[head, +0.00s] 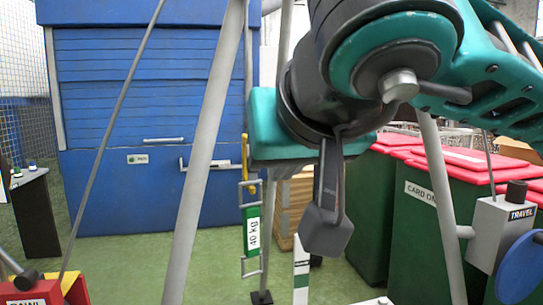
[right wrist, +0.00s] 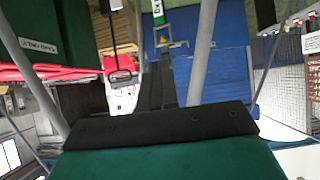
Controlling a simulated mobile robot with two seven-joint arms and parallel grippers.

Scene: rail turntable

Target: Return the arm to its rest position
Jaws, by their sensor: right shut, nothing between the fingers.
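My right arm comes in from the upper right in the head view, teal and dark grey, and covers the upper middle. My right gripper (head: 327,228) hangs from it with its dark fingers pointing down, shut and empty. In the right wrist view the dark fingers of the right gripper (right wrist: 157,88) lie together with nothing between them. My left gripper is not in view.
Grey slanted poles (head: 205,150) stand close by. A green 40 kg tag (head: 252,232) hangs left of the gripper. Green bins with red lids (head: 430,190) and a grey TRAVEL box (head: 490,235) stand right. A blue shutter (head: 140,90) closes the back; green floor lies before it.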

